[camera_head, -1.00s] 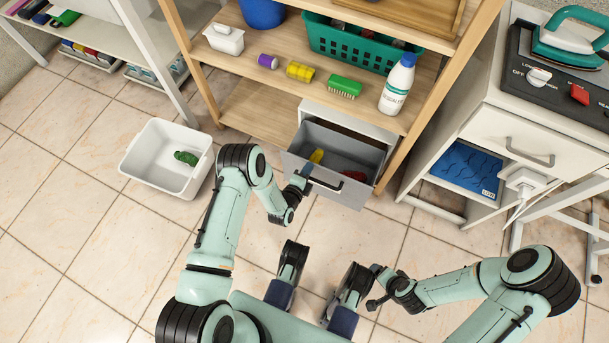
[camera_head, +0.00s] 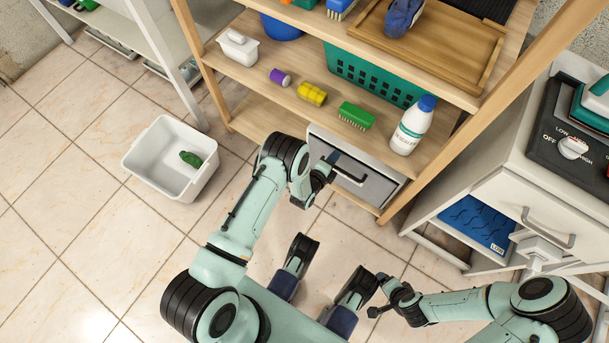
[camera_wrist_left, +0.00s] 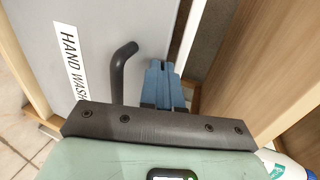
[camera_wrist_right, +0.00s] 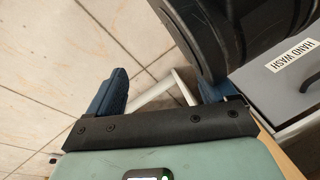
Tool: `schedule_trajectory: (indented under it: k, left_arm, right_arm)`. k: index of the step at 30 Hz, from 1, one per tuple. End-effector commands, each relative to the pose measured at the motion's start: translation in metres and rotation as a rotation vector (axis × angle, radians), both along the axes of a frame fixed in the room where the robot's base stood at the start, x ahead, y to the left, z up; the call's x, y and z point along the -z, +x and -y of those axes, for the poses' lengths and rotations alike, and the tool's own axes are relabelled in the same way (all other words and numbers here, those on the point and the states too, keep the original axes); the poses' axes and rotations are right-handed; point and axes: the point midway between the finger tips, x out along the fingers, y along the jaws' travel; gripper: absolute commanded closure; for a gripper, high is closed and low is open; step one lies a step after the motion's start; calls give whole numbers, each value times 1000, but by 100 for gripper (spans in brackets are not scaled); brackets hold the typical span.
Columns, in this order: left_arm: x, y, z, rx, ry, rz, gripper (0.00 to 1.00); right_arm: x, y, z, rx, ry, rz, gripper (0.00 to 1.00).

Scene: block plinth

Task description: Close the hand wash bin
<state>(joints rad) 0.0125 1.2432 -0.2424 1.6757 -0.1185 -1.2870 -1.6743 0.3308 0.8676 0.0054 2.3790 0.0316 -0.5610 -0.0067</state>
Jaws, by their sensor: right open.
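The hand wash bin (camera_head: 372,188) is a grey-fronted bin low in the wooden shelf, with a dark bar handle (camera_wrist_left: 124,72). Its front now stands nearly upright, and its inside does not show. Whether it is fully flush cannot be told. The "HAND WASH" label (camera_wrist_left: 70,65) shows in the left wrist view and also in the right wrist view (camera_wrist_right: 292,55). My left gripper (camera_head: 330,165) is at the front by the handle. Its blue fingers (camera_wrist_left: 165,75) are together, beside the handle with nothing visible between them. My right gripper (camera_wrist_right: 163,80) is open and empty, away from the bin.
A white tub (camera_head: 165,165) with a green item stands on the tiles at left. A bottle (camera_head: 411,125), a green brush (camera_head: 356,116) and other items stand on the shelf above the bin. A white cabinet (camera_head: 500,190) is at right. Tiles are clear at front left.

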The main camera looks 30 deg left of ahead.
Motion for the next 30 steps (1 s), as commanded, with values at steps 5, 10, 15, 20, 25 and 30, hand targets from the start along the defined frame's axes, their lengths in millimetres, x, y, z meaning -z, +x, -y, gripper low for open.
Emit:
schedule_trajectory:
  k: [5, 10, 15, 20, 25, 30]
  left_arm:
    - [-3, 4, 0, -1, 0, 9, 100]
    - [-4, 5, -1, -2, 0, 12, 100]
    - [-5, 2, -1, -2, 0, 12, 100]
    - [-12, -19, -1, -1, 0, 6, 100]
    - [-23, -58, -2, 0, 0, 2, 100]
    - [-33, -94, -3, 0, 1, 1, 100]
  right_arm:
    - [0, 0, 0, 0, 0, 1, 16]
    - [0, 0, 0, 0, 0, 1, 16]
    - [-2, 2, 0, -1, 0, 7, 16]
    - [-19, 17, -3, -3, -2, 58, 16]
    - [-39, 20, -10, -15, 9, 76, 16]
    - [-49, 0, -20, -33, 34, 23, 16]
